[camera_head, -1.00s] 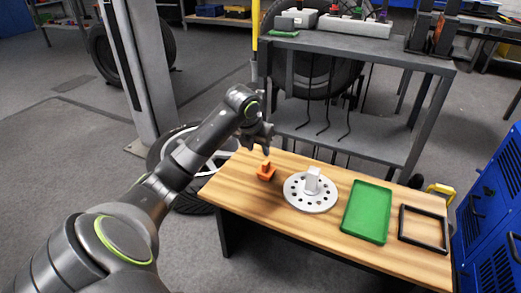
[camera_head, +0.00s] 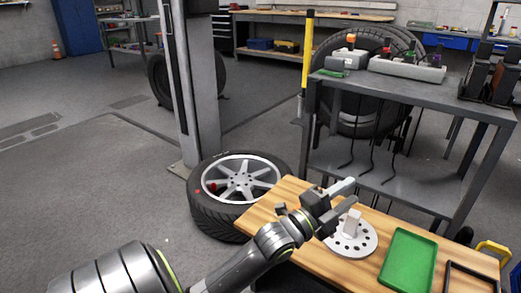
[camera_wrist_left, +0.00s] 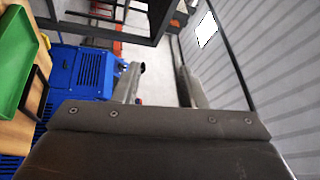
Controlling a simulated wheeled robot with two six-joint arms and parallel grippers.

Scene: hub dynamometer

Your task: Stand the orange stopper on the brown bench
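The brown bench (camera_head: 285,196) is a light wooden top in the lower right of the head view. Its edge also shows at the left of the wrist view (camera_wrist_left: 15,135). The orange stopper does not show on the bench now; my left arm and gripper cover the part where it stood in the earlier frame. My left gripper (camera_head: 342,203) is over the bench beside the pale block on the grey disc. Its two fingers stand apart with nothing between them in the wrist view (camera_wrist_left: 160,85). My right gripper is not in view.
On the bench are a grey holed disc (camera_head: 366,242) with a pale block (camera_head: 350,222), a green tray (camera_head: 408,262) and a black frame (camera_head: 468,280). A grey shelf (camera_head: 455,98) stands behind. A wheel (camera_head: 215,218) lies left of the bench.

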